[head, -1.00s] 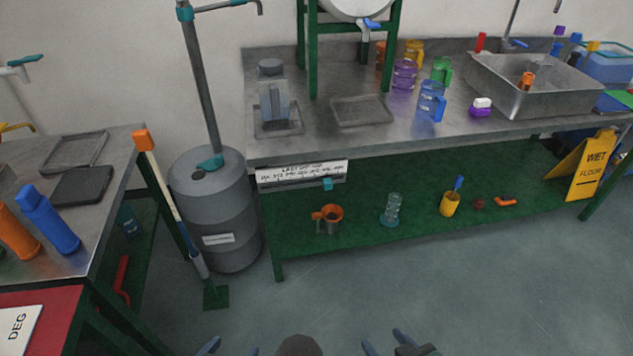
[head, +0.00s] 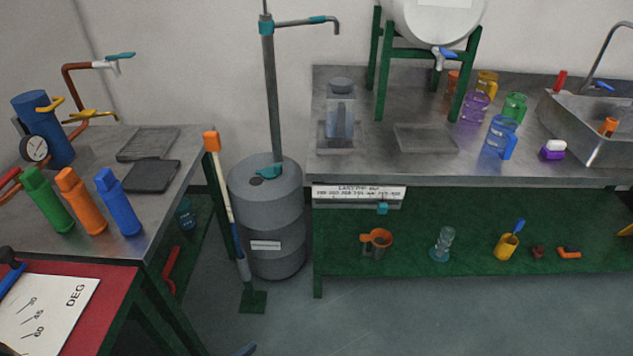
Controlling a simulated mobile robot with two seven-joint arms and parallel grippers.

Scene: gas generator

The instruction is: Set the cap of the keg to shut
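Two vessels could be the keg. A grey ribbed drum (head: 266,216) stands upright on the floor between the two tables, with a teal-collared pump pipe rising from its top. A dark spot, perhaps a cap or opening, shows on its top near the collar; its state is too small to tell. A white barrel (head: 425,22) lies on a green stand on the right bench, with a blue-handled tap at its front; its top is cut off by the picture edge. My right gripper is out of view.
The left table (head: 165,212) carries bottles, trays and pipes. The right bench (head: 375,160) holds jugs and a sink. The floor in front of the right bench is clear.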

